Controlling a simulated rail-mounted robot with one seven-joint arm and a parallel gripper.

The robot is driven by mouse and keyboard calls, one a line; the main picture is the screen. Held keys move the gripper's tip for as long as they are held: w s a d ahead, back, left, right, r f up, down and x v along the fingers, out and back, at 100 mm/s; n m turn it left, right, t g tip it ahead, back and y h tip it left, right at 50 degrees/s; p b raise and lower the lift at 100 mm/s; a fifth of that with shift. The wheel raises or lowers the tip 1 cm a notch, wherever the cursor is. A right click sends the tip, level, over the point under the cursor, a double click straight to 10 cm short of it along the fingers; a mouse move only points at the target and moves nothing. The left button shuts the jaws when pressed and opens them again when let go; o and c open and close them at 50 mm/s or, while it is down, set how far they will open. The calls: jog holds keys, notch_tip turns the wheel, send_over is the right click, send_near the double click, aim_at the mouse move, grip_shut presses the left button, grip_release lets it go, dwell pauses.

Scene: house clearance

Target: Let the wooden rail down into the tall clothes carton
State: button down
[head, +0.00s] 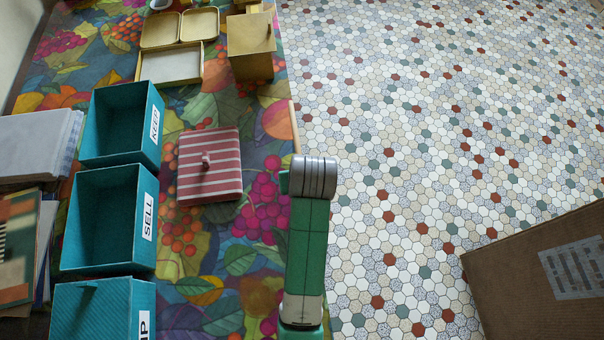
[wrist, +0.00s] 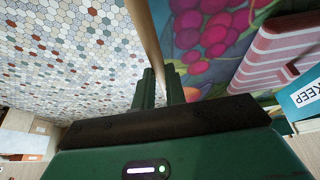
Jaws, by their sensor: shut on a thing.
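The wooden rail (wrist: 147,32) is a long, pale, round rod. In the wrist view it runs from the top edge down between the two green fingers of my gripper (wrist: 158,82), which is shut on it. In the head view only a thin piece of the rail (head: 294,125) shows beside the table's right edge; my arm hides the rest and most of the gripper. The brown clothes carton (head: 500,285) stands at the lower right of the head view, partly out of frame, with a printed label. Its opening is not visible. The rail is well left of it.
The table (head: 205,112) has a fruit-patterned cover. It holds teal bins marked KEEP (head: 122,125) and SELL (head: 105,220), a third teal bin (head: 105,305), a red striped box (head: 210,165) and wooden boxes (head: 250,45). The tiled floor (head: 430,130) between table and carton is clear.

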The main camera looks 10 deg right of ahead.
jog(key=shift+r+p, duration=2.85)
jog(key=shift+p, duration=0.65)
